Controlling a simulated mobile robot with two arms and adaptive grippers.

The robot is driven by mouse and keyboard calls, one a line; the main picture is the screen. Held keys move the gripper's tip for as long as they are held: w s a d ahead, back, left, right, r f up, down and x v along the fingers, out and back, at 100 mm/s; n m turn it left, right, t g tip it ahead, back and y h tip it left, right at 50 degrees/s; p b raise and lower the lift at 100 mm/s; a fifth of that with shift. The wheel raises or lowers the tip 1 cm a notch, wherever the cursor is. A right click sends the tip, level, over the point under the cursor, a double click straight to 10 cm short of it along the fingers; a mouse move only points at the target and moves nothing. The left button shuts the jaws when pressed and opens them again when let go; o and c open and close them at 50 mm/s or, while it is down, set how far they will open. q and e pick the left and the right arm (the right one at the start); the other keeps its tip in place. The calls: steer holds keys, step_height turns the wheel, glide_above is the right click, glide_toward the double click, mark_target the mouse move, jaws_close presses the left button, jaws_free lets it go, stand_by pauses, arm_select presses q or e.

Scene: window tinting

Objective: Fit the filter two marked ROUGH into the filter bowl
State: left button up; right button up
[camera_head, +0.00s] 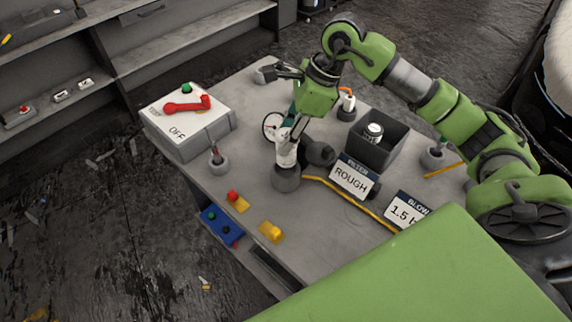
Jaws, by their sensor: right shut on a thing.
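My right gripper (294,128) reaches down from the upper right and is shut on a small white filter (286,156). The filter is upright, and its lower end is at the mouth of the grey filter bowl (286,180). I cannot tell how deep it sits in the bowl, and no marking on it is legible. A card reading FILTER ROUGH (350,179) stands to the right of the bowl. My left gripper is not in view.
A dark bin (381,153) holding a silver-white can (373,131) stands right of the bowl. A dark round part (319,154) is close to the bowl. A box with a red handle (188,121) stands at left. Yellow (271,231) and red pieces lie near the front edge.

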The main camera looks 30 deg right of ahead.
steer(key=shift+f, duration=0.9)
steer(key=shift+f+b, duration=0.35)
step_height(320, 180, down, 5)
steer(key=b, duration=0.2)
steer(key=shift+r+b, duration=0.1)
steer(key=shift+b, duration=0.3)
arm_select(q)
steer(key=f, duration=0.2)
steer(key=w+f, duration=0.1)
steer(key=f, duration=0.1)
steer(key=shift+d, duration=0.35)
arm_select(e)
steer(key=shift+r, duration=0.1)
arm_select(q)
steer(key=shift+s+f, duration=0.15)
arm_select(e)
steer(key=o, duration=1.1)
